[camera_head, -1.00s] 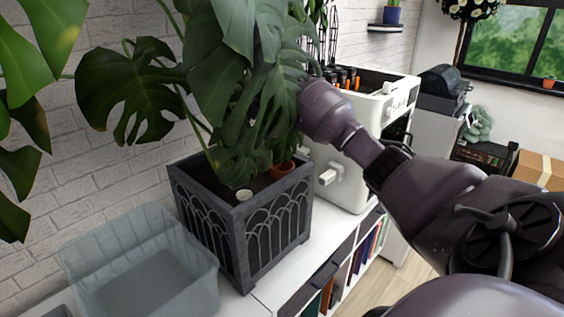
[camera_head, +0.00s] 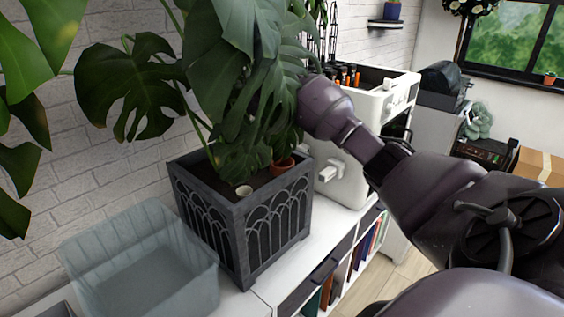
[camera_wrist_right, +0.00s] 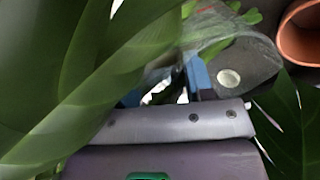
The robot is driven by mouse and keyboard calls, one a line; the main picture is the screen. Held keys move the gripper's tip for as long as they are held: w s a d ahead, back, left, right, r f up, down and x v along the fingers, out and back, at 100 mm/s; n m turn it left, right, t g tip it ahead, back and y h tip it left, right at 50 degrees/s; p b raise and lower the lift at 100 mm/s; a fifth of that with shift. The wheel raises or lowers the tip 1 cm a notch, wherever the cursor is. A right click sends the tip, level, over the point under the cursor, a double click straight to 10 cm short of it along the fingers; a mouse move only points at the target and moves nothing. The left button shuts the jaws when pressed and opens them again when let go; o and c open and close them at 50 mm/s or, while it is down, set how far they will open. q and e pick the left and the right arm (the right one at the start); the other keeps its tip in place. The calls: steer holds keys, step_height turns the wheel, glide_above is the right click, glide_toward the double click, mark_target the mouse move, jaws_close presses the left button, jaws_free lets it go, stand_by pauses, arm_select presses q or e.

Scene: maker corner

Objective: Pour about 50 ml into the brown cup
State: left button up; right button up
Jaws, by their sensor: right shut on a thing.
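A brown, terracotta-coloured cup or pot (camera_head: 283,166) sits at the back right inside the dark planter (camera_head: 236,222). It also shows, cut off at the upper right, in the right wrist view (camera_wrist_right: 300,38). My right arm reaches in from the right, and its gripper is hidden behind large leaves in the head view. In the right wrist view my right gripper (camera_wrist_right: 164,84) has blue fingertips shut on a clear container (camera_wrist_right: 235,47), beside the brown cup and apart from it. Leaves cover much of the container, and I cannot tell its contents. My left gripper is out of view.
Big monstera leaves (camera_head: 235,85) hang over the planter and around my right gripper. A small pale round thing (camera_head: 243,190) lies on the planter's soil. A clear bin (camera_head: 150,265) stands left of the planter. A white machine (camera_head: 345,175) stands behind it.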

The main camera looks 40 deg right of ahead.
steer(key=shift+w+a+r+g+p, duration=0.25)
steer(key=shift+g+p, duration=0.15)
steer(key=shift+p, duration=0.65)
steer(key=shift+w+h, duration=0.15)
steer(key=shift+h, duration=0.15)
steer(key=shift+w+a, duration=0.25)
steer(key=shift+w+a+g+h, duration=0.5)
steer(key=shift+w+a+g, duration=0.05)
steer(key=shift+w+g, duration=0.15)
steer(key=shift+w+a+f+g+h, duration=0.4)
steer(key=shift+w+a+f+g, duration=0.1)
steer(key=shift+w+f+g, duration=0.15)
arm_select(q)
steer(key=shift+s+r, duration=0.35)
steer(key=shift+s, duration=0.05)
arm_select(e)
steer(key=shift+w+a+f+g+h, duration=0.6)
steer(key=shift+w+g, duration=0.2)
steer(key=shift+w+a+f+g+h, duration=0.55)
steer(key=shift+w+a+g+h, duration=0.05)
steer(key=shift+w+g, duration=0.2)
